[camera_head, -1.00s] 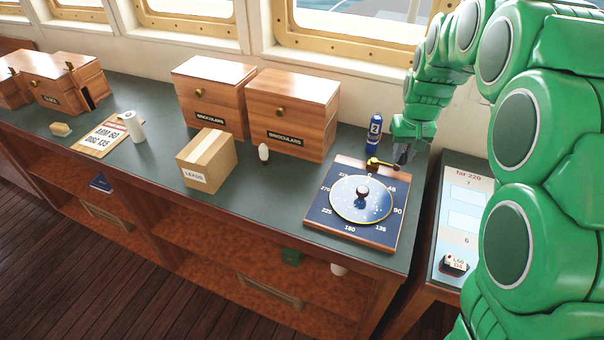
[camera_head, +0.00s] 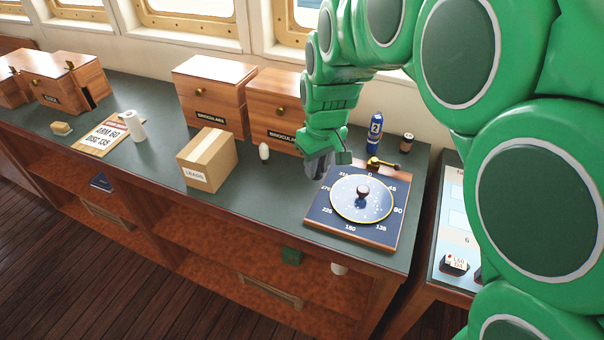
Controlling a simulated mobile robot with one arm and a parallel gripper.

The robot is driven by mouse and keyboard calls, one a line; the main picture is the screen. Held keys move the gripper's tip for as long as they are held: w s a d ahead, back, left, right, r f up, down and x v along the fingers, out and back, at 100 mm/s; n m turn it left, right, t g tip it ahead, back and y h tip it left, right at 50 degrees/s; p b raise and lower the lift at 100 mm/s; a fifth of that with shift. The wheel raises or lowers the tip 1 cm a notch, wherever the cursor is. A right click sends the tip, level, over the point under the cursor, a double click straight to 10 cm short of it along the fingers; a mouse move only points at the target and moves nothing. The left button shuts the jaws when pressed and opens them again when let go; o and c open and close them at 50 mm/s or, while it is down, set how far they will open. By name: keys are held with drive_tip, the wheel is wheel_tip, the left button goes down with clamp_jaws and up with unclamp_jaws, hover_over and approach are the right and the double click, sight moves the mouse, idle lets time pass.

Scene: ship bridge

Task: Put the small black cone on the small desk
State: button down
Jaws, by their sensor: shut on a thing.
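My gripper (camera_head: 321,166) is low over the long counter, at the left back corner of the blue compass board. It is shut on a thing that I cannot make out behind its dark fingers. I cannot pick out the small black cone for certain anywhere. A low desk (camera_head: 447,176) stands right of the counter, most of it hidden behind my green arm. A pale chart and a small black labelled block (camera_head: 454,264) lie on it. Part of another dark thing shows beside the block at my arm's edge.
The compass board (camera_head: 325,213) has a knobbed dial and a brass piece (camera_head: 381,163). A blue bottle (camera_head: 375,134) and small dark cylinder (camera_head: 407,142) stand behind it. Binocular boxes (camera_head: 211,98), a carton (camera_head: 207,160) and a small white egg-shaped thing (camera_head: 264,151) are to the left.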

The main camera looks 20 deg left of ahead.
drive_tip(key=shift+s+a, duration=0.1)
drive_tip(key=shift+s, duration=0.05)
drive_tip(key=w+a+f, duration=0.4)
drive_tip(key=w+a, duration=0.1)
drive_tip(key=w, duration=0.3)
hover_over(301, 173)
drive_tip(key=s+d, duration=0.1)
wheel_tip(301, 173, down, 5)
drive_tip(key=shift+r, duration=0.2)
drive_tip(key=shift+w+a+f, duration=0.25)
drive_tip(key=shift+w+f, duration=0.1)
drive_tip(key=shift+f, duration=0.25)
drive_tip(key=shift+w+f, duration=0.1)
drive_tip(key=shift+f, duration=1.3)
drive_tip(key=c, duration=1)
unclamp_jaws()
drive_tip(key=shift+f, duration=0.1)
drive_tip(key=shift+o, duration=0.2)
drive_tip(key=shift+f, duration=0.1)
